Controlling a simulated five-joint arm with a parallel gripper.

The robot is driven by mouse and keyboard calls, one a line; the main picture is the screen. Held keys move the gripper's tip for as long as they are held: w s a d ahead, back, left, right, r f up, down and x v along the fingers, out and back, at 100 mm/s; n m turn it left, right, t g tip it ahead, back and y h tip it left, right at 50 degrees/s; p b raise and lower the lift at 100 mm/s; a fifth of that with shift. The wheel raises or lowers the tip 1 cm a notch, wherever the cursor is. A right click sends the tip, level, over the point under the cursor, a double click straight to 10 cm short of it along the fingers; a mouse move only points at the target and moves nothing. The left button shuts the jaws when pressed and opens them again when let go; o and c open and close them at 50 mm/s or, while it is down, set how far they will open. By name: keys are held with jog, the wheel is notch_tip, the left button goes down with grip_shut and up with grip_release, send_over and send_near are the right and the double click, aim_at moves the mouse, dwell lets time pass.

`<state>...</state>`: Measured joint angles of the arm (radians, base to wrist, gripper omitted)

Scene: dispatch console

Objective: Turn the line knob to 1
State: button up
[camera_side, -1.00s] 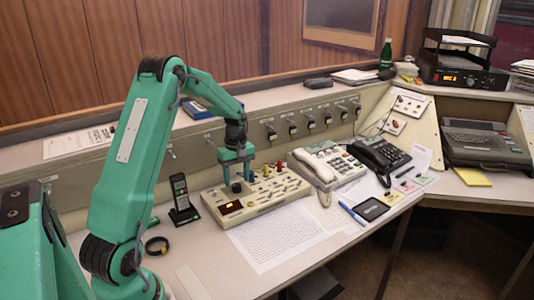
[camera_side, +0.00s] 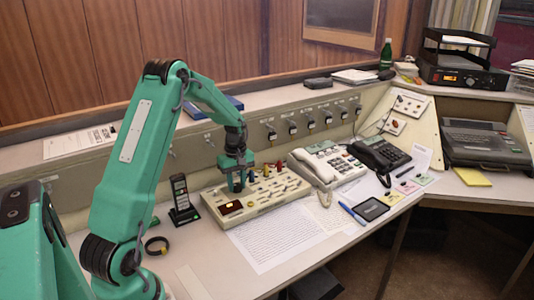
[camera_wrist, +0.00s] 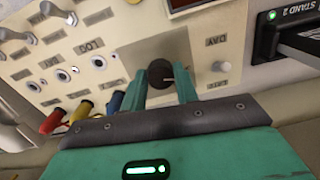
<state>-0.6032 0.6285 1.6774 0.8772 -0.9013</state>
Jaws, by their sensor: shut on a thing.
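The line knob (camera_wrist: 157,70) is a dark round knob on a grey square plate of the cream console panel (camera_side: 262,204). In the wrist view it sits between the two green fingers of my gripper (camera_wrist: 160,86). My gripper is shut on the knob, with a finger on each side. A short pale mark shows at the knob's right side, but I cannot read which number it points to. In the side view my gripper (camera_side: 237,185) is down at the panel's left part and hides the knob.
Yellow, red and blue plugs (camera_wrist: 82,112) stand close beside my gripper. A handheld unit in a stand (camera_side: 181,199) is left of the panel. A cream phone (camera_side: 322,165) is to the right, and a printed sheet (camera_side: 275,238) lies in front.

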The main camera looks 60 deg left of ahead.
aim_at(237, 185)
jog(key=shift+m, duration=0.5)
jog(key=m, duration=0.4)
jog(key=shift+w+m, duration=0.1)
jog(key=shift+m, duration=2.4)
jog(key=o, duration=0.8)
jog(key=shift+o, duration=0.9)
jog(key=shift+r, duration=0.1)
jog(key=shift+r, duration=3.85)
